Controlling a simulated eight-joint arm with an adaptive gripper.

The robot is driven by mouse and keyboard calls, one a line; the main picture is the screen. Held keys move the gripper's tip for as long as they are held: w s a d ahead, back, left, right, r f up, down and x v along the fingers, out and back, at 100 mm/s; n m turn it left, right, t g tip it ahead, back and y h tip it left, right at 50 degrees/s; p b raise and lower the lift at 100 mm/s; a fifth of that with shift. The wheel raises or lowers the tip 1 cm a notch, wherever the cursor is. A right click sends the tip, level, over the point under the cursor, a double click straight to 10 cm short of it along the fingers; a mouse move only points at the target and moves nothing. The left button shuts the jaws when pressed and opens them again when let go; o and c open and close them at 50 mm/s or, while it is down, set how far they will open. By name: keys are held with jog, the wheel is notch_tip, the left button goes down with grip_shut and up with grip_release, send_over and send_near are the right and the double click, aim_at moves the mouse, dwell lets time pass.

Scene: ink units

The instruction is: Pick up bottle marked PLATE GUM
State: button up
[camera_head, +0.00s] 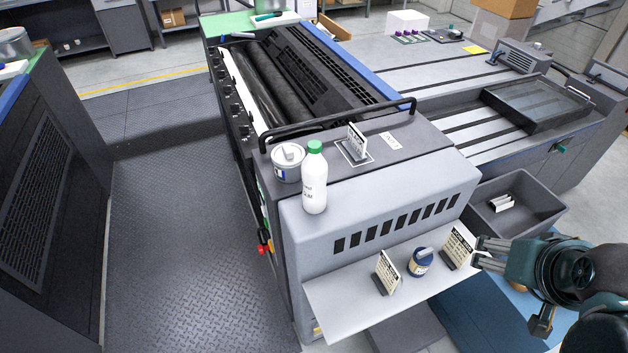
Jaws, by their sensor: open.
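A white bottle (314,190) with a green cap stands upright on top of the grey press end, near its front left edge. Nothing shows between the fingers.
A white tub (287,162) stands close behind and left of the bottle. The light shelf (345,312) below holds two signs and a blue jar (420,262). A grey bin (540,198) is at right.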

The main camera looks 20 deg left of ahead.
jog(key=shift+c, duration=1)
notch_tip(320, 180, up, 17)
jog(key=n+g+p, duration=0.7)
jog(key=n+p, duration=0.8)
send_near(314, 144)
notch_tip(314, 144, down, 3)
jog(key=shift+w+d+f, duration=0.1)
jog(key=shift+w+f, duration=0.05)
jog(key=shift+n, duration=0.3)
notch_tip(314, 144, down, 4)
jog(key=shift+f, duration=0.65)
